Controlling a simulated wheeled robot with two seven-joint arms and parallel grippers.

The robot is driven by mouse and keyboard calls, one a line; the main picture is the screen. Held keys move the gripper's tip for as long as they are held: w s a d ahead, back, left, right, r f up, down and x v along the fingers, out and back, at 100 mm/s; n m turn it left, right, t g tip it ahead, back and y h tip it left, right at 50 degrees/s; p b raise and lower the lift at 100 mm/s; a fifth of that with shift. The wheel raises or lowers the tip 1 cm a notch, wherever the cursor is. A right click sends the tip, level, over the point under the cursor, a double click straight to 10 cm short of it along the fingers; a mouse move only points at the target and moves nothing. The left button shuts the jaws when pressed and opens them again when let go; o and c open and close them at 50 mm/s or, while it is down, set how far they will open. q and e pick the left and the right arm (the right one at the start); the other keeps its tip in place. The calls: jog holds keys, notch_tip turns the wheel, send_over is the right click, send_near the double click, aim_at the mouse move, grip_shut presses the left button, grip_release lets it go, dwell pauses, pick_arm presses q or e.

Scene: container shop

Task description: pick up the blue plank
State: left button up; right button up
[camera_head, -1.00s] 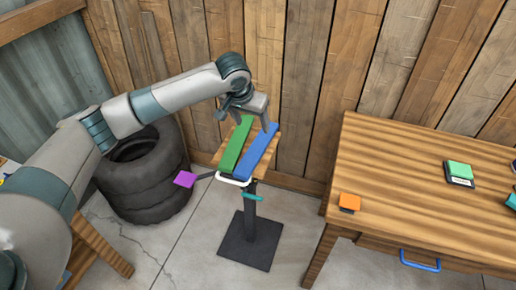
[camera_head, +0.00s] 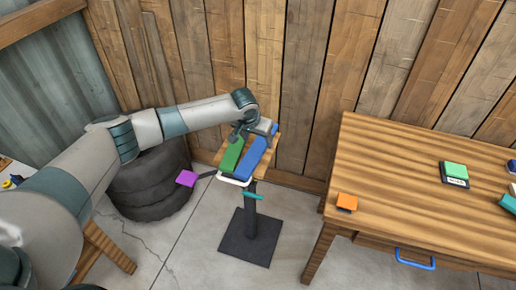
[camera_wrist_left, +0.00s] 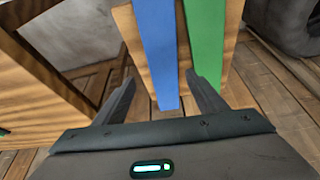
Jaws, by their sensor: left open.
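The blue plank (camera_head: 251,159) lies beside the green plank (camera_head: 231,156) on a small wooden-topped stand (camera_head: 273,148). My left gripper (camera_head: 262,142) is over the blue plank and hides part of it in the head view. In the left wrist view my left gripper (camera_wrist_left: 160,78) is open, and the blue plank (camera_wrist_left: 158,45) shows between its two fingers. The green plank (camera_wrist_left: 205,35) is to the right there, near the right finger. I cannot tell whether the fingers reach down beside the plank. My right gripper is not in view.
Stacked tyres (camera_head: 150,185) stand to the left. A plank wall is close behind. A wooden table (camera_head: 420,190) with small items, including an orange block (camera_head: 347,202), is at right.

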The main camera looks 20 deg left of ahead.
aim_at(258, 147)
pick_arm(q)
jog(key=shift+w+a+f+p, duration=0.15)
jog(key=shift+w+f+p, duration=0.05)
jog(key=shift+f+p, duration=0.3)
jog(key=x, duration=0.1)
jog(key=p+x, duration=0.1)
jog(key=shift+w+a+f, duration=0.1)
jog(key=shift+a+f, duration=0.1)
jog(key=shift+f, duration=0.15)
jog(key=shift+w+f, duration=0.25)
jog(key=shift+f, duration=0.4)
jog(key=c, duration=1.3)
